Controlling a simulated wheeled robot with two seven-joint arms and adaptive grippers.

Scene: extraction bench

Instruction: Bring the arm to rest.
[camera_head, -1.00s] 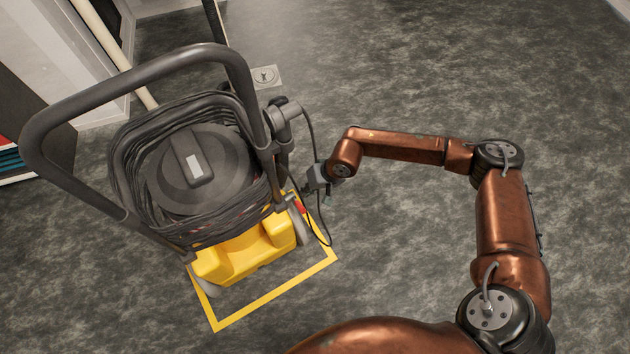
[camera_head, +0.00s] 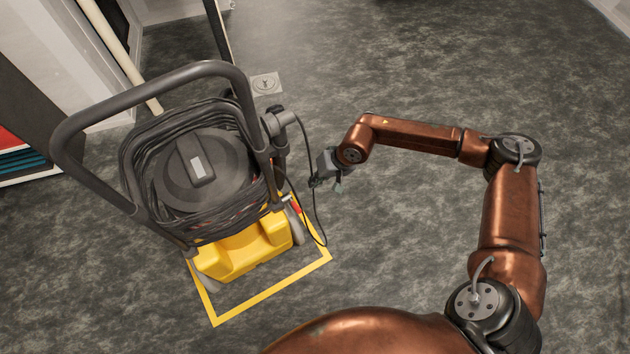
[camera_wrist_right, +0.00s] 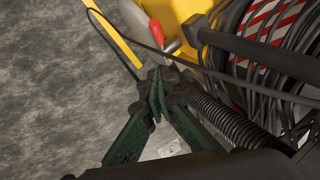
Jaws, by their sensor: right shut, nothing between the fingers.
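My right arm (camera_head: 505,215) reaches in from the lower right, bent at the elbow. Its gripper (camera_head: 325,182) is beside the right side of a yellow and grey machine with a coiled hose (camera_head: 195,175). In the right wrist view the fingers (camera_wrist_right: 155,97) are together with nothing visible between them. A thin black cable (camera_head: 313,195) hangs close to the gripper; whether they touch I cannot tell. A red-tipped lever (camera_wrist_right: 156,31) shows beyond the fingers in the wrist view. My left gripper is not in view.
The machine's yellow base (camera_head: 240,248) stands inside a yellow floor outline (camera_head: 275,289). Its grey tubular handle (camera_head: 150,80) rises high at the left. Grey mottled floor (camera_head: 420,225) is open around my arm and at the back right.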

